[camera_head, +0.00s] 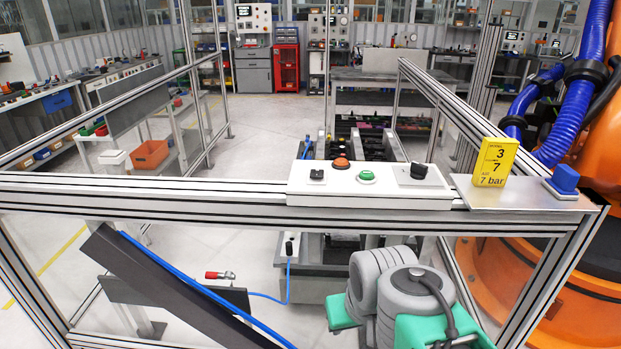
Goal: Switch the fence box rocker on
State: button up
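The fence box (375,191) is a white control box on the top rail of the aluminium fence in front of me. My gripper cannot be made out in this view. Nothing touches the box controls.
A yellow block (495,162) and a blue block (565,178) stand on a metal plate right of the box. An orange robot with blue hoses (566,128) is at far right. A dark sloping beam (160,290) lies below left. The rail left of the box is clear.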

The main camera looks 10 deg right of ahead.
aim_at(314, 173)
jog(key=u, duration=0.9)
jog(key=i, duration=0.85)
jog(key=u, duration=0.25)
